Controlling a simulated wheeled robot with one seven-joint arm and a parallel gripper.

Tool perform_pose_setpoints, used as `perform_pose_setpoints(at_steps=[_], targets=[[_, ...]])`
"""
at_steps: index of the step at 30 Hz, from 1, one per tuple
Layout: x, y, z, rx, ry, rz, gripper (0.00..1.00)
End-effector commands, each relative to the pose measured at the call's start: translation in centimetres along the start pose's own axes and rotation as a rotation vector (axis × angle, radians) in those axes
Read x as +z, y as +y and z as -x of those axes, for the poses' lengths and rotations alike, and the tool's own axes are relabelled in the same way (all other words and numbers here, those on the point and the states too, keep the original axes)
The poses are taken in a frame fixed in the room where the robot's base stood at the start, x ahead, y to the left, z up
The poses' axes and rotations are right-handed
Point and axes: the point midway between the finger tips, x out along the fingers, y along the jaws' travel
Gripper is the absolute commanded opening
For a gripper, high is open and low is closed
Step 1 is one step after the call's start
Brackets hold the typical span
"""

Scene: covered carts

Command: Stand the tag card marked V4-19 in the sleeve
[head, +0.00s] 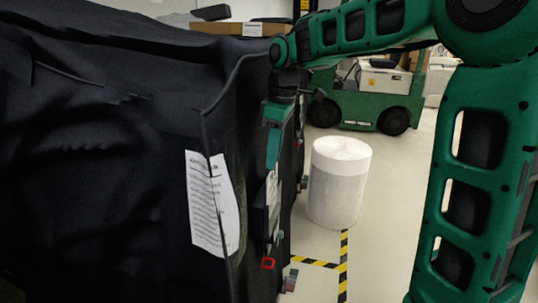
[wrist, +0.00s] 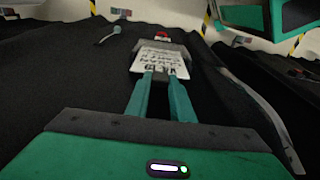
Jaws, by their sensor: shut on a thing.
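My gripper (wrist: 162,77) points away from the wrist camera, its two teal fingers shut on a white tag card (wrist: 163,60) with dark print. The print is too small to read, so I cannot confirm V4-19. Just beyond the card is a grey piece with a red part (wrist: 161,37); I cannot tell whether it is the sleeve or whether the card touches it. In the head view my gripper (head: 272,165) hangs beside the black cover's right side, seen nearly edge-on. A small red-framed piece (head: 268,264) sits lower on that side.
The black cover (head: 90,180) fills the left, with a printed sheet (head: 205,210) on it. A white drum (head: 338,185) stands on the floor to the right, near striped tape (head: 343,265). A green vehicle (head: 365,105) is behind.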

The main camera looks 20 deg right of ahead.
Motion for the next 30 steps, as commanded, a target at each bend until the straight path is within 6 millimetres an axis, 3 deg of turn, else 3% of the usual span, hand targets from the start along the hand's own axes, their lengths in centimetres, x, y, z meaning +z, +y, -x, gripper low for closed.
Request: perform_pose_setpoints(at_steps=[30], targets=[[0.3,0.0,-1.9,-0.001,-0.001,0.000,0.00]])
